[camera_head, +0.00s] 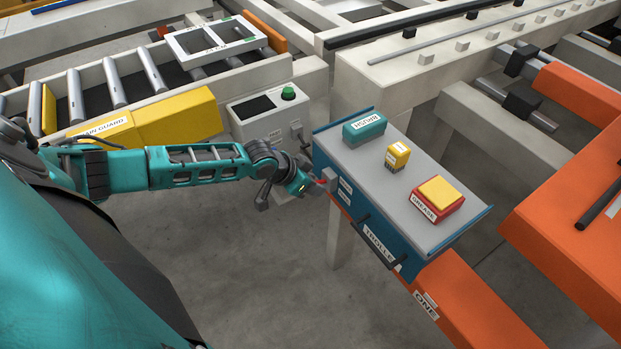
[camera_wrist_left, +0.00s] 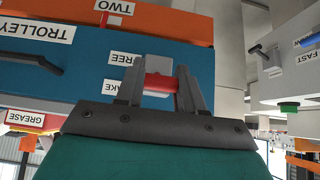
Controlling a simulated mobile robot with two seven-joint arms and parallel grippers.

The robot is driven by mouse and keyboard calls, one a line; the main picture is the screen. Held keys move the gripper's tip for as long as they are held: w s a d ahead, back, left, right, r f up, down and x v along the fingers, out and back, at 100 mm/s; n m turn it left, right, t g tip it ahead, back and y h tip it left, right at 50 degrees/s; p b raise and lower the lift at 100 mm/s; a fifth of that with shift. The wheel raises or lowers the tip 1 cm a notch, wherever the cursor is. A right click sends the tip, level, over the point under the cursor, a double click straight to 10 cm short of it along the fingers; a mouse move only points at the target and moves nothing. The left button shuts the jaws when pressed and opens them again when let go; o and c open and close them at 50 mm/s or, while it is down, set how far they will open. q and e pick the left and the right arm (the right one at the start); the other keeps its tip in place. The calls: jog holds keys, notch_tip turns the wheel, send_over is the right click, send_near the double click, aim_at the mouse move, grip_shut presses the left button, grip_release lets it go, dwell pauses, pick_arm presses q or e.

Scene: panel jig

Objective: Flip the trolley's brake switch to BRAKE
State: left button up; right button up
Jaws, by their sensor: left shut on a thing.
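The trolley (camera_head: 391,203) is a blue box with a grey top and a "TROLLEY" label; its blue side fills much of the left wrist view (camera_wrist_left: 60,75). The brake switch (camera_head: 328,178) is a small grey block with a red lever (camera_wrist_left: 161,82) on that side. Beside it are a "FREE" label (camera_wrist_left: 126,60) and a label ending in "AKE" (camera_wrist_left: 124,87), partly hidden. My left gripper (camera_head: 316,186) is at the switch, its fingers (camera_wrist_left: 161,90) shut on the red lever. The lever appears about level with the "AKE" label; its exact setting is unclear. My right gripper is not in view.
A teal "BRUSH" box (camera_head: 364,129), a small yellow block (camera_head: 397,157) and a red "GREASE" box (camera_head: 437,203) stand on the trolley top. A grey control box (camera_head: 268,117) with a green button is left of the trolley. Orange rails flank its right side.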

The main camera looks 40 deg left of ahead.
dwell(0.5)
pick_arm(q)
jog(key=o, duration=1)
jog(key=p+v, duration=0.3)
jog(key=v, duration=1)
jog(key=shift+w, duration=0.1)
